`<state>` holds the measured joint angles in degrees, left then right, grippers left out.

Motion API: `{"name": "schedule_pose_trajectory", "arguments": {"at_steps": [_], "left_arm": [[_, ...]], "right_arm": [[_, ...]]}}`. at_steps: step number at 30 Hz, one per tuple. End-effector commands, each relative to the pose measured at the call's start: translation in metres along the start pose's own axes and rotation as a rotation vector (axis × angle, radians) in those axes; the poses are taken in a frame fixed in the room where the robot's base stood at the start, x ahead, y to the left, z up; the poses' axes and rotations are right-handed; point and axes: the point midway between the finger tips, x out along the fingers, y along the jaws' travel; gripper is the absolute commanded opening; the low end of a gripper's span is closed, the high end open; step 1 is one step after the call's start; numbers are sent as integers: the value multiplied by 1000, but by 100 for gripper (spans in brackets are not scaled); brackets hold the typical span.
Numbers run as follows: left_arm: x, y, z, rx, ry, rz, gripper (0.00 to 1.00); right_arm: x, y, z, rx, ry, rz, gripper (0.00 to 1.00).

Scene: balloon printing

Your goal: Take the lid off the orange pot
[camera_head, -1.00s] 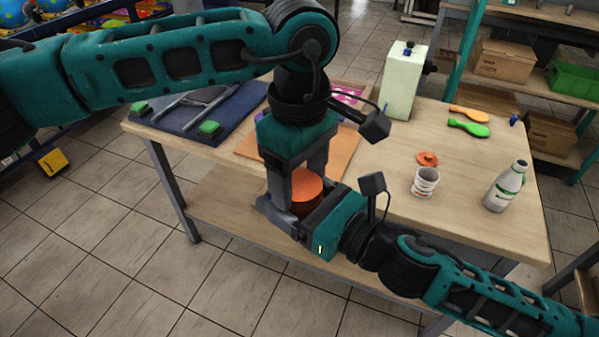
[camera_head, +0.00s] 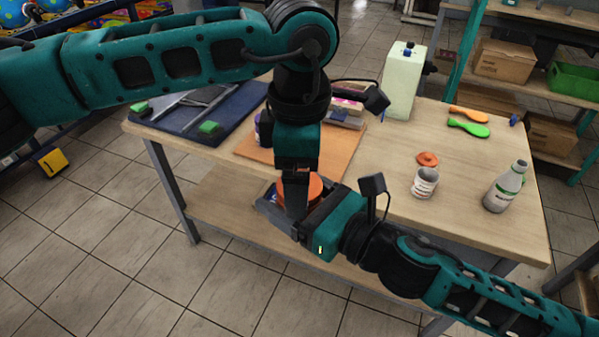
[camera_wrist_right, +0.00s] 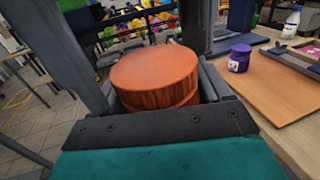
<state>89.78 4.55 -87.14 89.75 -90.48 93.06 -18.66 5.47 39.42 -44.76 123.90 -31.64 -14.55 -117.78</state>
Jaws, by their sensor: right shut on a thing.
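The orange pot (camera_head: 315,188) is held at the front edge of the table, with its round orange lid (camera_wrist_right: 152,66) on top. My right gripper (camera_head: 297,210) is shut around the pot's body from the right; its fingers also show beside the pot in the right wrist view (camera_wrist_right: 158,105). My left gripper (camera_head: 299,185) points straight down over the pot. In the right wrist view its fingers stand on either side of the lid, very close to it. I cannot tell whether they grip the lid. The near finger hides part of the pot in the head view.
A purple pot (camera_wrist_right: 240,57) stands on the orange board (camera_head: 340,152) behind. A white cup (camera_head: 424,184), a small orange piece (camera_head: 427,158) and a white bottle (camera_head: 506,188) stand to the right. A blue tray (camera_head: 225,112) lies at the left.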

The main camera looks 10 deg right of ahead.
Motion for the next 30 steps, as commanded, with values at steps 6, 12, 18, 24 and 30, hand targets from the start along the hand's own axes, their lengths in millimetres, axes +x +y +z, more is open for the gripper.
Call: {"name": "schedule_pose_trajectory", "arguments": {"at_steps": [6, 12, 18, 24, 30], "left_arm": [[0, -2, 1, 4, -2, -5, 94], [-12, -2, 2, 6, -4, -2, 94], [-38, -1, 2, 4, -3, -2, 94], [-46, -1, 1, 31, -3, -3, 90], [-53, 0, 1, 253, -2, -2, 90]], "right_arm": [[0, -1, 1, -1, -2, -3, 0], [0, -2, 1, -2, -1, -4, 0], [0, -1, 1, -1, -1, -3, 0], [0, -1, 1, -1, -2, -2, 0], [0, 0, 1, -1, -2, -1, 0]]}}
